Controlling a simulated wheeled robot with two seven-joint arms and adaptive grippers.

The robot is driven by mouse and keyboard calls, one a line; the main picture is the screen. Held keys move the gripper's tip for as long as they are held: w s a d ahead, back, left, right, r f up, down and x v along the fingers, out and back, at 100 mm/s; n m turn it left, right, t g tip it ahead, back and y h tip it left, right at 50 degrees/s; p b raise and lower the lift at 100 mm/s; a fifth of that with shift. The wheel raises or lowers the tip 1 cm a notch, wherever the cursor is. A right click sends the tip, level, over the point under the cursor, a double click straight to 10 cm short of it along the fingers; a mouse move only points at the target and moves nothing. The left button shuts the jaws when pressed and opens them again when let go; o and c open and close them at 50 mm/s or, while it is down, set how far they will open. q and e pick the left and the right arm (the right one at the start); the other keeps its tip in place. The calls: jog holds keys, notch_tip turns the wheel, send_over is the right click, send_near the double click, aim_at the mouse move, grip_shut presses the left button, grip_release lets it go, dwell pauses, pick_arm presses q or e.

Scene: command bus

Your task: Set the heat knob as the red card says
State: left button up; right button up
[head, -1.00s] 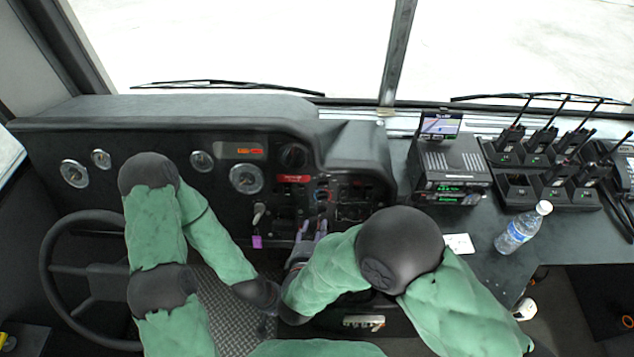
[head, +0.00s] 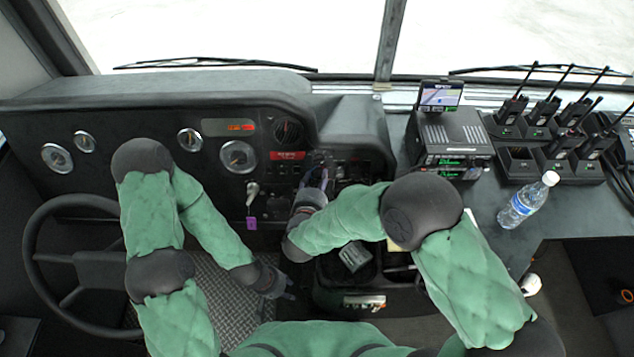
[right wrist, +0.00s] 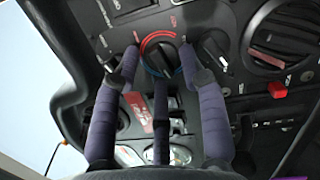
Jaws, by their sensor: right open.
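The heat knob (right wrist: 158,58) is black, with a red and blue arc around it, on the dark panel in the right wrist view. My right gripper (right wrist: 158,68) is open, with its purple fingers on either side of the knob; I cannot tell if they touch it. In the head view, my right gripper (head: 318,178) is at the panel and hides the knob. A red card (head: 287,155) with pale marks too small to read is on the panel, left of that gripper. My left gripper (head: 284,284) is low over the floor, its finger opening unclear.
Another black knob (right wrist: 214,48) is close to the right finger, and a round vent (right wrist: 272,35) is beyond it. A key with a purple tag (head: 251,222) hangs left of my right arm.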

jog(key=shift+w, duration=0.15)
jog(key=shift+c, duration=0.2)
grip_shut()
